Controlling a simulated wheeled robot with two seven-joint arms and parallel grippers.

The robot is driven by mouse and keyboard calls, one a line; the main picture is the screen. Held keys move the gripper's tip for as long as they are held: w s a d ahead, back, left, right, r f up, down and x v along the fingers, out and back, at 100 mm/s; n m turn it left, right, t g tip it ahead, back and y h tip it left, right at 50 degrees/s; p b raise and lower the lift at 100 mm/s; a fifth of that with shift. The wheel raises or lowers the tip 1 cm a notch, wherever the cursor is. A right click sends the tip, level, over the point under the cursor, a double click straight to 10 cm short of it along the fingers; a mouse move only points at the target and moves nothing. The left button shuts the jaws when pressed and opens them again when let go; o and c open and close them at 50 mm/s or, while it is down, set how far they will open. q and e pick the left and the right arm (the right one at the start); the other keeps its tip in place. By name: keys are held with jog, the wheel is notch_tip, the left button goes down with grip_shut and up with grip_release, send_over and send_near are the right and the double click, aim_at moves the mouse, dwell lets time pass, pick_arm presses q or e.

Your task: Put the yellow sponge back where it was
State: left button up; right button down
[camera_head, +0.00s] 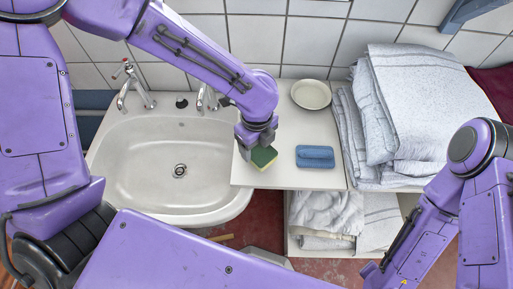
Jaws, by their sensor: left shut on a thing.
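The yellow sponge (264,158), with a dark green top face and a yellow edge, is at the front left part of the white counter (322,178), just right of the sink. My left gripper (257,143) points down from above and is shut on the sponge. The sponge is at or just above the counter surface; I cannot tell whether it touches. My right arm is at the right edge of the view, and its gripper is out of view.
A blue sponge or cloth (315,157) lies right of the yellow sponge. A small dish (311,94) stands behind it. Folded towels (410,110) are stacked at the right, with more cloth (327,212) on a shelf below. The sink (165,185) with taps (132,86) is at left.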

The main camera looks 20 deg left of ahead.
aim_at(257, 150)
pick_arm(q)
jog(key=f, duration=0.3)
jog(key=shift+w+f, duration=0.25)
jog(key=shift+f, duration=0.05)
jog(key=o, duration=0.9)
jog(key=shift+o, duration=0.2)
notch_tip(257, 150, up, 12)
jog(key=shift+s+r, duration=0.1)
